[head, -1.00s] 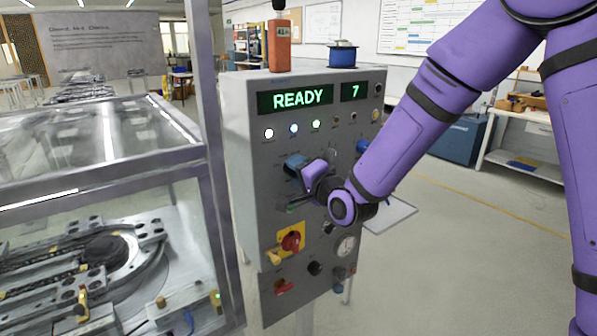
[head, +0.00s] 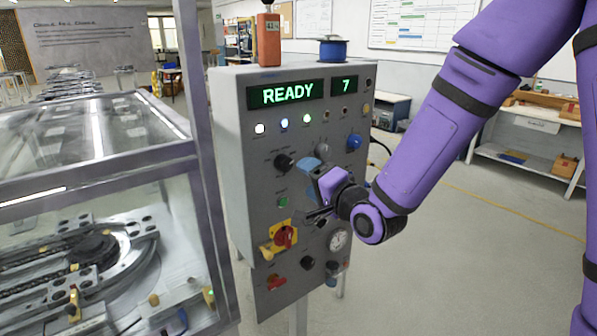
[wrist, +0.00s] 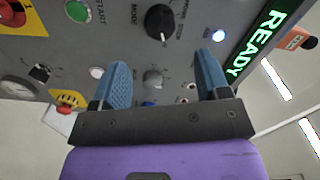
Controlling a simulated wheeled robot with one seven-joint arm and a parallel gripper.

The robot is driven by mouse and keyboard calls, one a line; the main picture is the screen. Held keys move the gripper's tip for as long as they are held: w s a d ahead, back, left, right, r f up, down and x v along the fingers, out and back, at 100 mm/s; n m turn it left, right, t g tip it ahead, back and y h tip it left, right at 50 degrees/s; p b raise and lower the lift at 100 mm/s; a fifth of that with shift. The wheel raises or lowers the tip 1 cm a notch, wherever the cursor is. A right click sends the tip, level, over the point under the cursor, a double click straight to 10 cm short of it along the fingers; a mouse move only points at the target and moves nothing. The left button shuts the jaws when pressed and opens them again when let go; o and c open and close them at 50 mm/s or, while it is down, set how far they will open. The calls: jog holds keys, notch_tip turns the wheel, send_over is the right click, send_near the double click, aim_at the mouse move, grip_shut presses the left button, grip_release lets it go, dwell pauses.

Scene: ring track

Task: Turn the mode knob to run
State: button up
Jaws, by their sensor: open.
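The mode knob (head: 283,162) is a round black knob on the grey control panel, above the green start button (head: 282,202). In the wrist view the black knob (wrist: 159,22) has the word MODE beside it; its exact setting is too small to read. My gripper (head: 312,190) is open and empty, just right of the mode knob in the head view. In the wrist view the blue fingers of my gripper (wrist: 162,60) stand apart, with the mode knob beyond their tips. A smaller grey knob (wrist: 152,78) shows between them.
The panel's display (head: 288,95) reads READY and 7. A red switch on a yellow plate (head: 284,236), a gauge (head: 338,240) and other knobs crowd the panel below. A glass-covered ring track (head: 90,250) stands at the left.

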jog(key=shift+v, duration=1.35)
jog(key=s+d+r+n+g+h, duration=0.2)
jog(key=s+d+r+h, duration=0.15)
jog(key=d, duration=0.35)
jog(key=s+d+r+n+g+h, duration=0.2)
jog(key=d+r+n+h, duration=0.1)
jog(key=d+h, duration=0.3)
jog(key=s+d+r+n+g, duration=0.1)
jog(key=s+d+g, duration=0.1)
jog(key=s, duration=0.4)
jog(key=s+d+r+g, duration=0.2)
jog(key=s+d, duration=0.2)
jog(key=s, duration=0.3)
jog(key=s+d+r+n+g, duration=0.1)
jog(key=s+d, duration=0.2)
jog(key=s, duration=0.4)
jog(key=shift+d+r+n+g, duration=0.3)
jog(key=shift+d+g, duration=0.05)
jog(key=shift+g, duration=0.05)
jog(key=shift+h, duration=0.25)
jog(key=shift+c, duration=0.4)
